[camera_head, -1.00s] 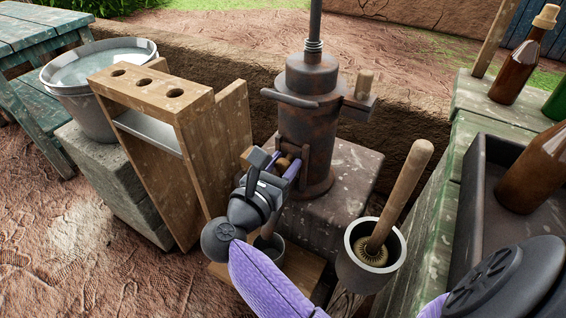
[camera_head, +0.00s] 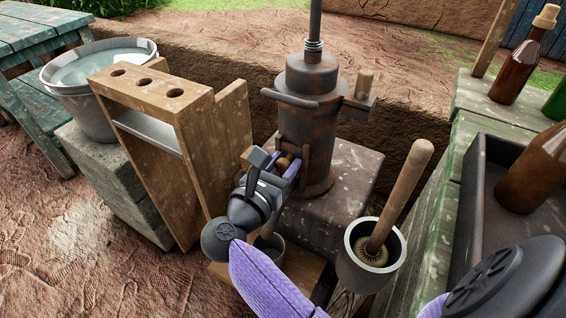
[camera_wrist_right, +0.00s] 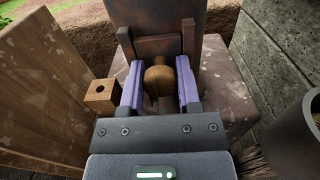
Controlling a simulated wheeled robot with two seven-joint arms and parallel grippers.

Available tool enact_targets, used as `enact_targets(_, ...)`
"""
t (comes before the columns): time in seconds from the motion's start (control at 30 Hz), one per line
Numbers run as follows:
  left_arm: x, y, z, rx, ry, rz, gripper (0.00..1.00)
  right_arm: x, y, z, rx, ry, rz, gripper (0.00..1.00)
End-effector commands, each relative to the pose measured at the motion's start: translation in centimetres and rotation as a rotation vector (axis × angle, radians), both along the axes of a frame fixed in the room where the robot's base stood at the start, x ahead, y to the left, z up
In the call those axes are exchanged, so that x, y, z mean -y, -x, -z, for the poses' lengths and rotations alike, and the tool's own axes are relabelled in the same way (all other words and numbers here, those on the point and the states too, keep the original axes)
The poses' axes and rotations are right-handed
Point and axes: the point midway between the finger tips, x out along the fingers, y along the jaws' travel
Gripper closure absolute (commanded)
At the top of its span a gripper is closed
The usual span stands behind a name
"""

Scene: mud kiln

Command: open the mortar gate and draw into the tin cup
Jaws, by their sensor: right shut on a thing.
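The mortar vessel is a rusty dark cylinder (camera_head: 308,110) standing on a stone block. At its lower front is a gate with a round wooden knob (camera_wrist_right: 158,78). My right gripper (camera_head: 281,164) is shut on this knob, with a purple finger on either side of it in the right wrist view. A grey metal cup (camera_head: 276,246), apparently the tin cup, stands on a low wooden board (camera_head: 300,272) below the gripper. My right gripper and arm partly hide it, so its contents do not show. My left gripper is not in view.
A wooden rack (camera_head: 196,125) stands close on the left, with a bucket of water (camera_head: 92,110) behind it. A dark pot (camera_head: 350,268) holding a wooden-handled brush is close on the right. A grey tray (camera_head: 478,205) and bottles (camera_head: 520,62) stand farther right.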

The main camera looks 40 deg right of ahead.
Motion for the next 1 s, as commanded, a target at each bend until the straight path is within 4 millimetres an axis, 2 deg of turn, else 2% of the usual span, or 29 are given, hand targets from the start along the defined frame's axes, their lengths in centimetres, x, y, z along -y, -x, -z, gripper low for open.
enact_targets(0.23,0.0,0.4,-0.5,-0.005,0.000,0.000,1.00,0.0,0.0,-0.6,0.002,0.000,-0.001,1.00)
enact_targets(0.47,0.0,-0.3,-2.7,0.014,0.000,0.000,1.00,0.0,0.0,-4.2,0.006,-0.001,-0.001,1.00)
enact_targets(0.73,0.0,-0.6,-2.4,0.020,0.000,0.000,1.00,0.0,-0.1,-4.2,0.006,0.005,-0.002,1.00)
enact_targets(0.77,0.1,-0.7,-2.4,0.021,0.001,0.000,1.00,0.0,-0.1,-4.2,0.007,0.006,-0.002,0.53)
enact_targets(0.9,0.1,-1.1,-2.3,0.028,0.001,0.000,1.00,0.0,0.0,-4.1,0.005,0.003,-0.001,0.24)
enact_targets(1.0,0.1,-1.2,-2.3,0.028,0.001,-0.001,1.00,0.0,0.0,-4.0,0.003,0.003,-0.001,0.22)
